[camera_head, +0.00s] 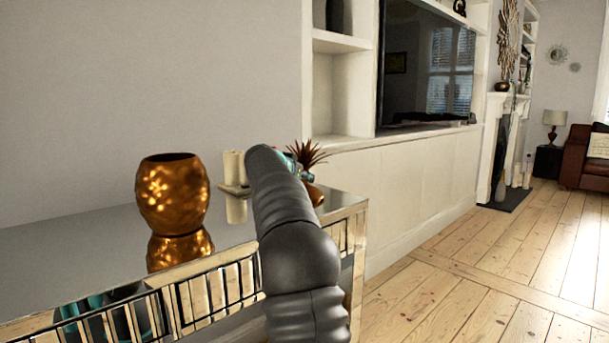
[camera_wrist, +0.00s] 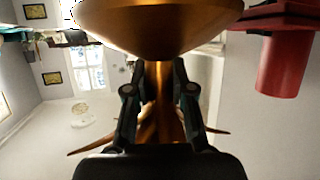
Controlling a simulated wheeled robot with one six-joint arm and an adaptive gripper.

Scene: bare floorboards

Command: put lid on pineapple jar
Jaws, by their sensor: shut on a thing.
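The pineapple jar (camera_head: 173,195) is a shiny, dimpled copper-gold pot with an open top. It stands upright on a mirrored table (camera_head: 85,235), left of my arm in the head view. The lid (camera_head: 312,155) is copper with spiky leaves and shows at the arm's far end, right of the jar and apart from it. In the wrist view the lid's wide, smooth dome (camera_wrist: 160,25) fills the top. My gripper (camera_wrist: 160,85) is shut on the narrow part of the lid, with leaves sticking out at both sides. In the head view my arm mostly hides the gripper.
A pale candle (camera_head: 234,166) on a small stand is between the jar and my arm. A white cabinet (camera_head: 415,185) with a television is beyond the table. Bare floorboards (camera_head: 470,265) are free at right. The wrist view shows a red cylindrical thing (camera_wrist: 285,60).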

